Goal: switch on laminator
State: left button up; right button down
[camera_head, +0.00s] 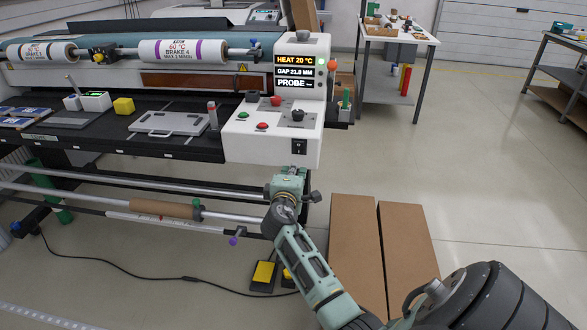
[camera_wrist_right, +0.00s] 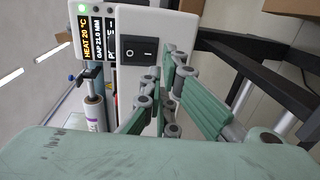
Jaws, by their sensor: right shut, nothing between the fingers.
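The laminator (camera_head: 85,65) fills the left of the head view, with a white control box (camera_head: 240,138) at its right end. A black rocker switch (camera_head: 299,147) marked O and I sits low on the front of the box; it shows large in the wrist view (camera_wrist_right: 137,52). I cannot tell which side of it is pressed. The display (camera_head: 294,70) is lit and reads HEAT 20 °C, GAP and PROBE. My right gripper (camera_head: 290,178) is shut and empty, just below the switch and apart from it. My left gripper is not in view.
Red, green and black controls, including a red button (camera_head: 262,126), are on the box top. Brown boxes (camera_head: 355,245) and a yellow pedal (camera_head: 264,272) are on the floor.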

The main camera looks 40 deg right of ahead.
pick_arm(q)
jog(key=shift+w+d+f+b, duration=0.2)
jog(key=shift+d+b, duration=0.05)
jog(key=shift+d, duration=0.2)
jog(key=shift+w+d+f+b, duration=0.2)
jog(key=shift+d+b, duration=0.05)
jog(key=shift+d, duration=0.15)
pick_arm(e)
jog(key=s+a+f, duration=0.1)
jog(key=s+a, duration=0.4)
jog(key=shift+a+f, duration=0.35)
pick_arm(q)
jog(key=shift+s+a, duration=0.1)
pick_arm(e)
jog(key=shift+f, duration=0.1)
